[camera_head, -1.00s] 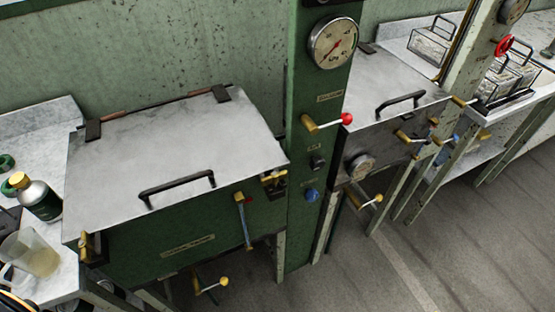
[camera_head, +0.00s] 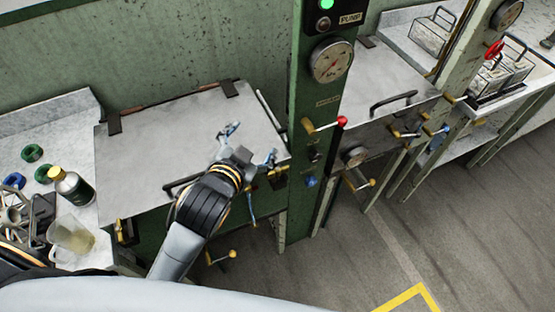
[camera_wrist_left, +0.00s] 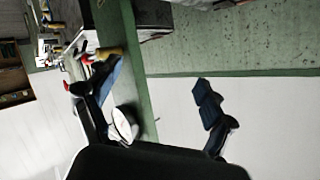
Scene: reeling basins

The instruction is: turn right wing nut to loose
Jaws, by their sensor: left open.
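The near green basin has a flat grey metal lid (camera_head: 150,150) with a dark handle at its front edge, partly hidden by my arm. The brass right wing nut (camera_head: 278,172) sits at the lid's right front corner, partly behind my gripper. A brass left wing nut (camera_head: 122,231) is at the left front corner. My left gripper (camera_head: 250,144) is open and empty above the lid's right part, with one finger close to the right wing nut; I cannot tell whether they touch. Its spread fingers also show in the left wrist view (camera_wrist_left: 145,88). My right gripper is out of view.
A green post (camera_head: 303,205) with a gauge (camera_head: 331,61) and a red-knobbed lever (camera_head: 325,124) stands just right of the basin. A bottle (camera_head: 72,186) and a beaker (camera_head: 70,236) stand on the left bench. A second lidded basin (camera_head: 390,80) is beyond the post.

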